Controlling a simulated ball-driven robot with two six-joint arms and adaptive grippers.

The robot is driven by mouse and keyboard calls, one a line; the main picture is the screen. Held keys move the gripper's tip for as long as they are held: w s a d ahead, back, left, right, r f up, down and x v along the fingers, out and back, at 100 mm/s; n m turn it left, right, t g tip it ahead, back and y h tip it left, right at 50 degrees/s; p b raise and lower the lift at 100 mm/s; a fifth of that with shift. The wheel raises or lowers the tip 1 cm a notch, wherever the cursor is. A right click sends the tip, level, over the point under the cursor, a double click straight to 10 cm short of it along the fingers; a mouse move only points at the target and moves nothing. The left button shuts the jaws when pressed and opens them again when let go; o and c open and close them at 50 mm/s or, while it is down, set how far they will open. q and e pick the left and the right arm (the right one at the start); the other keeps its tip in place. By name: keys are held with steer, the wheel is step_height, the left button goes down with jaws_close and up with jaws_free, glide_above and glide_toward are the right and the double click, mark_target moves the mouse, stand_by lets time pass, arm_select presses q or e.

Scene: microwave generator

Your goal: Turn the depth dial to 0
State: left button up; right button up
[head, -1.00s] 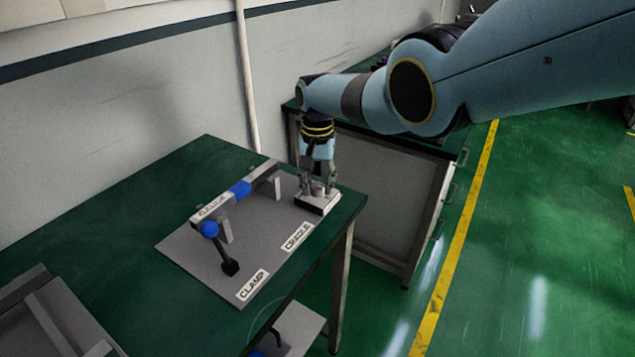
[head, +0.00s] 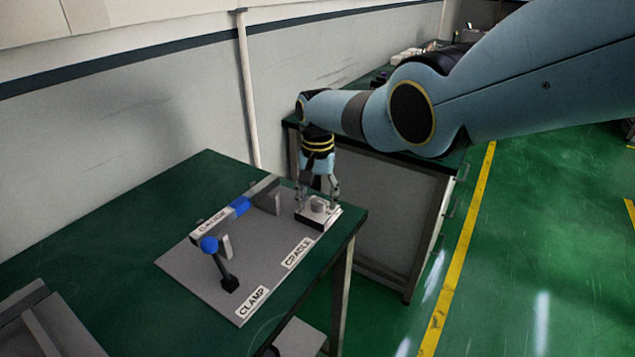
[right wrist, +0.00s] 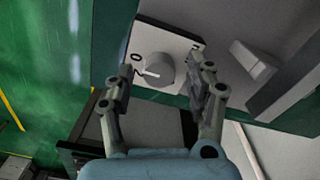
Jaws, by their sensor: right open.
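The depth dial (right wrist: 152,70) is a round grey knob on a white box with black edges. In the right wrist view, a white mark on it points left, toward the printed 2; a 0 is printed beside the 2. In the head view the dial box (head: 318,216) sits at the right corner of the grey board (head: 185,268). My right gripper (head: 318,203) points down at the dial. Its fingers (right wrist: 160,82) are open, one on each side of the knob, with gaps visible. My left gripper is not in view.
A blue-ball clamp lever (head: 209,245) stands near the board's front. The green table (head: 120,215) is clear at the back left. Another bench (head: 385,205) stands behind.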

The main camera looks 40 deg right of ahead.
mark_target(317, 201)
step_height(317, 201, up, 12)
stand_by(0.5)
steer(key=shift+f, duration=0.15)
